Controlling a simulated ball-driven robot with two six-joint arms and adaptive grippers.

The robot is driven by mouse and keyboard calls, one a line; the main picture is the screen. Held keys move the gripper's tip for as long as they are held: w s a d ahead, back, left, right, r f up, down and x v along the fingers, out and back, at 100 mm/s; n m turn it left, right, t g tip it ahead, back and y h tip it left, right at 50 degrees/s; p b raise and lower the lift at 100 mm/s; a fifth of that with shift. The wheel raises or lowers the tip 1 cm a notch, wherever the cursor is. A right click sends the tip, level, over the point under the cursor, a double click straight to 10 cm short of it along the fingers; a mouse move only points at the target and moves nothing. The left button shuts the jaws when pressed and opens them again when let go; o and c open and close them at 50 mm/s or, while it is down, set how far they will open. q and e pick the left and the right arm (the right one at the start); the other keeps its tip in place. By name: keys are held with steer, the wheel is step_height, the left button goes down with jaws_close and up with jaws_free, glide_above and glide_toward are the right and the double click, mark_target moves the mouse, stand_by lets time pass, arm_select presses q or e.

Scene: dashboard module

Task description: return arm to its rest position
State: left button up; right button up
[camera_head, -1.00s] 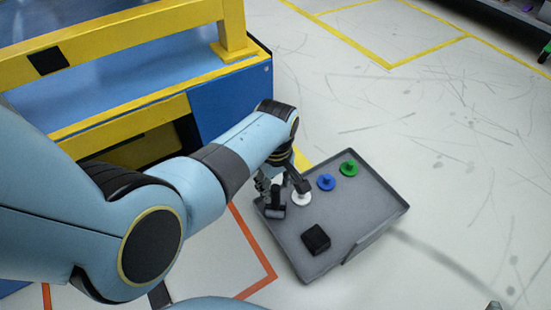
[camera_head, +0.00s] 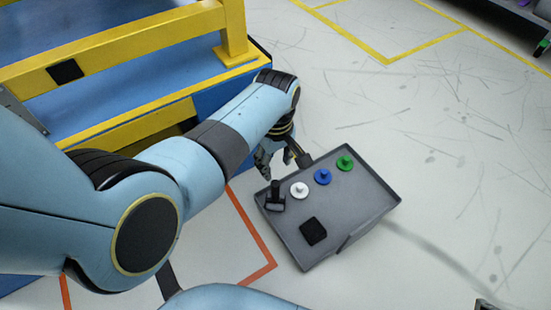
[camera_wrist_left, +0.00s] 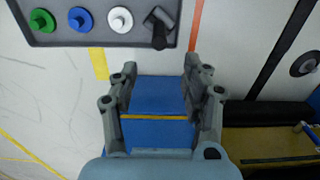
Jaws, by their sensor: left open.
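My left gripper (camera_head: 282,160) is open and empty at the far left corner of a grey tray (camera_head: 365,213), between it and a blue and yellow structure. In the left wrist view its two fingers (camera_wrist_left: 158,80) are spread apart, with only blue surface and floor between them. The tray edge shows at the top of that view, apart from the fingers. In the tray, a black T-shaped piece (camera_head: 276,196) stands by a white knobbed disc (camera_head: 299,190), a blue one (camera_head: 323,177) and a green one (camera_head: 345,163). My right gripper is not in view.
A black square block (camera_head: 314,231) lies near the tray's front. The blue and yellow structure (camera_head: 150,50) stands close behind my left arm. The floor (camera_head: 440,130) right of the tray is clear. A dark shelf (camera_head: 510,15) is at the top right.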

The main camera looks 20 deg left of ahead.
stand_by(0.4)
